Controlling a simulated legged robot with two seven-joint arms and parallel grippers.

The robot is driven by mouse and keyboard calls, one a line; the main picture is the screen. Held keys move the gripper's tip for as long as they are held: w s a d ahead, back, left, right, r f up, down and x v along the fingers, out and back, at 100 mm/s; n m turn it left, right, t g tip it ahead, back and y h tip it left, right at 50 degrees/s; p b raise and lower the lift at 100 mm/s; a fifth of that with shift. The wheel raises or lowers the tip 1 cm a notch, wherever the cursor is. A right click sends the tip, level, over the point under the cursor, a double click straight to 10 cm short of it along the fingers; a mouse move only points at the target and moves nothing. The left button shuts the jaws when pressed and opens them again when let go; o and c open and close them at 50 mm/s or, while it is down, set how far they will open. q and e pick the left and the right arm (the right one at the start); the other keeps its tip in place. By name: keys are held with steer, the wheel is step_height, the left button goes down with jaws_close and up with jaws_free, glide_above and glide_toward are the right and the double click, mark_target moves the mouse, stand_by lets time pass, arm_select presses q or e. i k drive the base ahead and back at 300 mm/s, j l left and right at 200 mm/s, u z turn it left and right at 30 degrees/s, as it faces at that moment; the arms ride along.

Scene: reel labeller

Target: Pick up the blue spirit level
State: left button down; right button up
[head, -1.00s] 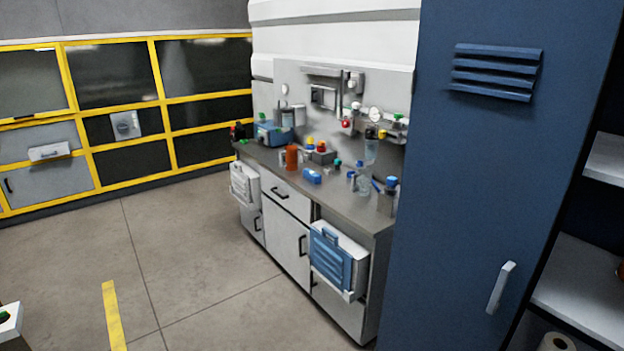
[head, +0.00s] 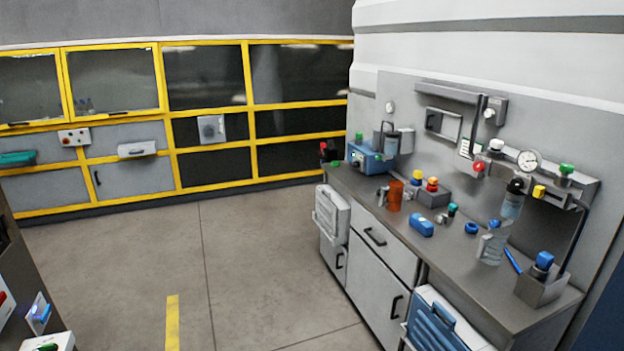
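A small blue block-like object (head: 421,224) lies on the grey counter (head: 440,262) in the head view. It may be the blue spirit level, but it is too small to tell. A thin blue stick (head: 512,261) lies farther right, beside a clear bottle (head: 493,246). Neither of my grippers is in view.
Open floor (head: 240,262) lies left.

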mark_target(419, 224)
steer(key=i, duration=0.55)
steer(key=i+j+z, duration=0.15)
steer(key=i, duration=0.9)
steer(key=i+j+z, duration=0.15)
steer(key=i, duration=0.4)
